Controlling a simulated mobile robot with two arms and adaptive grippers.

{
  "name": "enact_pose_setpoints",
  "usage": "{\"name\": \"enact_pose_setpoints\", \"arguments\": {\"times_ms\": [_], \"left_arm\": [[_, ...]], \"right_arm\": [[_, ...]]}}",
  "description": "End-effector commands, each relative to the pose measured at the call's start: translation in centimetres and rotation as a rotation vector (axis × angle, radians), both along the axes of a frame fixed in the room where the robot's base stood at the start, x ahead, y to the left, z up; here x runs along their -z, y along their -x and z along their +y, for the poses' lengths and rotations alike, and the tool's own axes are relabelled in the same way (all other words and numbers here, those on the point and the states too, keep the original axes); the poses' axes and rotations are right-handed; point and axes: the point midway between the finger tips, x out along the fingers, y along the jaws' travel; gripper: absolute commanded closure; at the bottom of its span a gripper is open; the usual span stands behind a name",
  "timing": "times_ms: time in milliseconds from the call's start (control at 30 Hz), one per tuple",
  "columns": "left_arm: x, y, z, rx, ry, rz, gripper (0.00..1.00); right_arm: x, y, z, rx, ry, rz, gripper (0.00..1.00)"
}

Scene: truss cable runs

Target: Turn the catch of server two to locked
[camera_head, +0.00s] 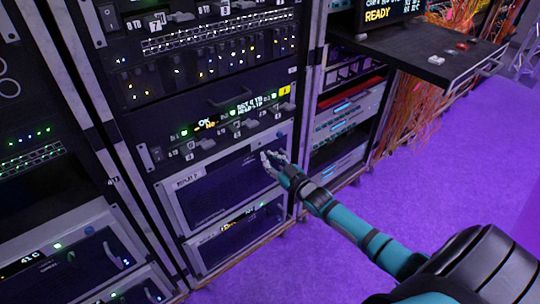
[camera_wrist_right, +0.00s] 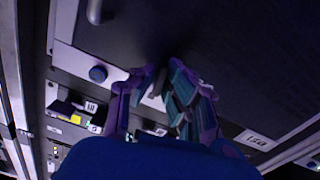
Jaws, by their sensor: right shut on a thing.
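A white-framed unit with a dark front (camera_head: 222,188) sits low in the middle rack. The small label (camera_head: 187,180) at its upper left is too blurred to read surely. My right gripper (camera_head: 272,160) is at the upper right of this unit's front. In the right wrist view my right gripper (camera_wrist_right: 165,92) is shut on a small grey piece, apparently the catch (camera_wrist_right: 157,83), in front of the dark panel (camera_wrist_right: 215,45). The fingers hide most of it, so its angle cannot be told. My left gripper is out of view.
Another white-framed unit (camera_head: 237,240) sits just below. Above are a strip with lit text (camera_head: 222,123) and rows of small levers. A dark shelf (camera_head: 420,55) juts out at the upper right. The purple floor (camera_head: 430,170) is clear at right.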

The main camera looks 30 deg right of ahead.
Motion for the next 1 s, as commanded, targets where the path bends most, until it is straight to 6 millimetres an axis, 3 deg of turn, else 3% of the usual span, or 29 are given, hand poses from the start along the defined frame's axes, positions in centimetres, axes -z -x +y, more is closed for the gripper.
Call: {"name": "enact_pose_setpoints", "arguments": {"times_ms": [400,967,1000], "left_arm": [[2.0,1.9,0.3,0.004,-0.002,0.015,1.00],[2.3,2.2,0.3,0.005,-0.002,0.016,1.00],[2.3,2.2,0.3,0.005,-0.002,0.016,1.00]], "right_arm": [[0.1,0.0,0.0,-0.001,-0.197,0.018,1.00],[0.1,0.0,0.0,0.000,-0.229,0.020,1.00],[0.1,0.0,0.0,0.000,-0.229,0.020,0.89]]}}
